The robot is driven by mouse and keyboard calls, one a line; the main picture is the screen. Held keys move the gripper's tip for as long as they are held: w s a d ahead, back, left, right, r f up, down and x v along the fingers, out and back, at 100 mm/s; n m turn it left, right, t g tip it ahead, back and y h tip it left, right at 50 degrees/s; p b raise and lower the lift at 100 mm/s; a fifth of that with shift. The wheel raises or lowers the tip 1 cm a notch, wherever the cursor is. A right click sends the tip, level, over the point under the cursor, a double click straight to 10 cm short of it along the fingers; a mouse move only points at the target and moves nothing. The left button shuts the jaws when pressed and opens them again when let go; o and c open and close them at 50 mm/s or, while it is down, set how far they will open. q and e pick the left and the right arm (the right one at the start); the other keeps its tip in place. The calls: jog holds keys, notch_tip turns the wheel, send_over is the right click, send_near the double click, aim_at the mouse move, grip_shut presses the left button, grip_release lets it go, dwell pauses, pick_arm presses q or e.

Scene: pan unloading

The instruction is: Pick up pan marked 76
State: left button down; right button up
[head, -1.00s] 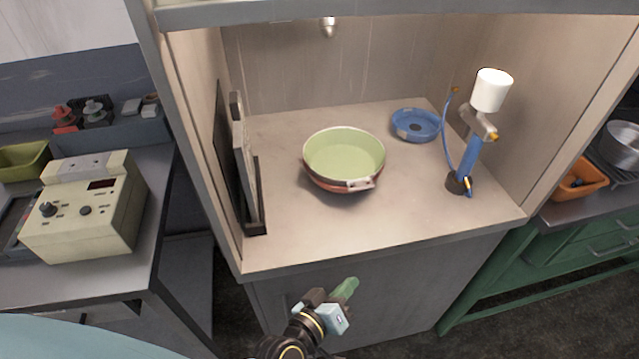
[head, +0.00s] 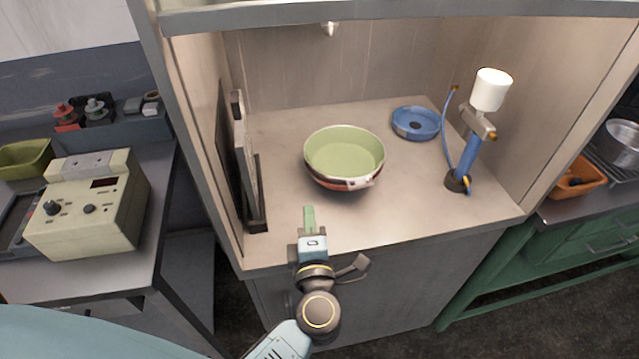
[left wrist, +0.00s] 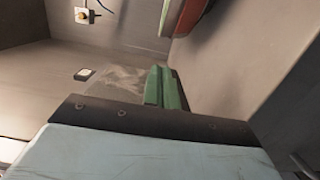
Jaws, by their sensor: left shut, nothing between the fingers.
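The pan (head: 344,152) has a pale green inside, a reddish-brown outside and a small light handle at its front right. It stands upright on the booth floor; I cannot read any number on it. My left gripper (head: 309,219) is shut and empty, its green fingers over the front edge of the booth floor, in front of and left of the pan, apart from it. In the left wrist view the shut green fingers (left wrist: 165,88) show, with a part of the pan (left wrist: 190,20) at the top. My right gripper is not in view.
The booth floor (head: 420,205) is clear around the pan. Dark and grey panels (head: 250,175) stand in a rack at the left wall. A blue round dish (head: 415,123) and a blue spray gun with a white cup (head: 491,90) are at the right.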

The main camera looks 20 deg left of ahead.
aim_at(318, 172)
pick_arm(q)
jog(key=x, duration=0.6)
jog(key=shift+r, duration=0.15)
jog(key=shift+w+d, duration=0.3)
jog(key=shift+w, duration=0.65)
jog(key=shift+w+d, duration=0.3)
jog(key=shift+w, duration=0.65)
